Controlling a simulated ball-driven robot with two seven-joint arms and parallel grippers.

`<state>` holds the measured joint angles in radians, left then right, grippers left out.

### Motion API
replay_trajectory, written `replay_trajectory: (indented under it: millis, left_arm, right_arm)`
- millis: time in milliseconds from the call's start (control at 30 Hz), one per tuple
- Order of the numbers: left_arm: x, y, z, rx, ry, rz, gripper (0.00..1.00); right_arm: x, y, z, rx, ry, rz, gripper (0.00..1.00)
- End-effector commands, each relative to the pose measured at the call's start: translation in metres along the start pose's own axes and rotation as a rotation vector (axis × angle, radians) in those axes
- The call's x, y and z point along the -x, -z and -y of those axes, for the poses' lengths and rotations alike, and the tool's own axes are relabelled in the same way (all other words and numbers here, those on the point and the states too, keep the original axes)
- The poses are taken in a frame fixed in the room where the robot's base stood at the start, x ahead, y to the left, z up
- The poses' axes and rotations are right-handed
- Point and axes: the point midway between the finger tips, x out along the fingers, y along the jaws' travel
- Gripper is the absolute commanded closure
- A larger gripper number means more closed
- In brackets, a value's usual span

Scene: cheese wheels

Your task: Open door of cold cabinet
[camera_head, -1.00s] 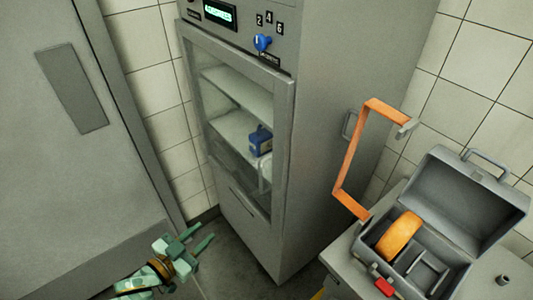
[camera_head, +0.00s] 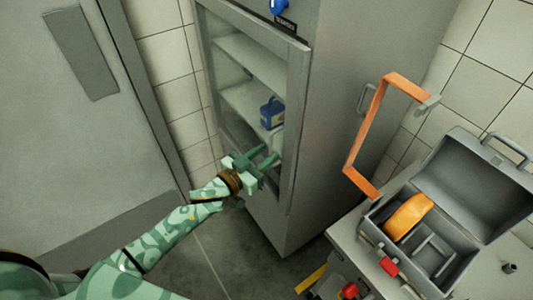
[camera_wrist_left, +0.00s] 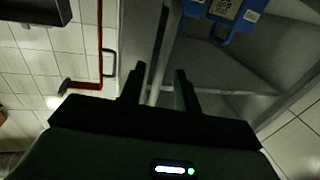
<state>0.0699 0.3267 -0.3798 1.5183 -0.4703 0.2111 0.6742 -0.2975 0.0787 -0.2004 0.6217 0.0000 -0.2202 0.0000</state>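The cold cabinet (camera_head: 340,110) stands in the middle of the head view. Its glass door in a grey frame (camera_head: 297,110) looks shut. The pale door handle (camera_head: 277,142) is on the right side of the door, partly hidden by my left gripper. My left gripper (camera_head: 272,159) is at the handle's height in front of the door, fingers apart. In the left wrist view the two fingers (camera_wrist_left: 159,90) are open, with a pale upright bar (camera_wrist_left: 160,65) running between them. I cannot tell whether they touch it. My right gripper is not in view.
A blue box (camera_head: 271,113) sits on a shelf behind the glass. A large grey door (camera_head: 85,130) is at left.

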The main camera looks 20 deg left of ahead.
Motion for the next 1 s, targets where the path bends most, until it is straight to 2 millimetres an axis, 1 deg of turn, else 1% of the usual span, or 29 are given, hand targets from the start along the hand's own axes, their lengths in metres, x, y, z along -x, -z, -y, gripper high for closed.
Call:
replay_trajectory:
  millis: [33,133,367,400,467,500,533,700,800,933,1000]
  left_arm:
    - [-0.005,0.0,0.0,-0.001,0.0,0.0,0.67]
    - [-0.009,0.0,0.0,-0.001,-0.001,0.0,0.67]
    - [-0.01,0.0,0.0,-0.001,0.0,0.001,0.67]
    - [-0.01,0.0,0.0,-0.001,0.0,0.0,0.7]
    - [-0.01,0.0,0.0,-0.001,0.0,0.0,0.87]
    - [-0.01,0.0,0.0,-0.001,0.0,0.0,0.98]
    - [-0.01,0.0,0.0,-0.001,0.0,0.0,1.0]
    - [-0.009,0.0,0.0,-0.001,-0.001,0.001,1.0]
    - [-0.005,0.0,0.002,-0.002,-0.009,0.002,1.0]
    - [0.01,-0.001,0.007,-0.004,-0.039,0.005,1.0]
    - [0.023,-0.001,0.011,-0.005,-0.067,0.006,1.0]
  right_arm:
    - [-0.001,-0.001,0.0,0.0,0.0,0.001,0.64]
    - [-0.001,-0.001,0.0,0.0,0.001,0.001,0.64]
    - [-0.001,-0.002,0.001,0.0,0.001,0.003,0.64]
    - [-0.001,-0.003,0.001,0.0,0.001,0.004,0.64]
    - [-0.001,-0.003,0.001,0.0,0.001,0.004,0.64]
    - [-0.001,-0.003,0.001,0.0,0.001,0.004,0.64]
    - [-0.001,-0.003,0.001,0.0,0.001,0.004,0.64]
    - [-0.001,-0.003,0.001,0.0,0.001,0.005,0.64]
    - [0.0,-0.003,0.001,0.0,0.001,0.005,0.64]
    - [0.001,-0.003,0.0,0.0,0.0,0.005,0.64]
    - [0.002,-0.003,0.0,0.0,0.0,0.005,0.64]
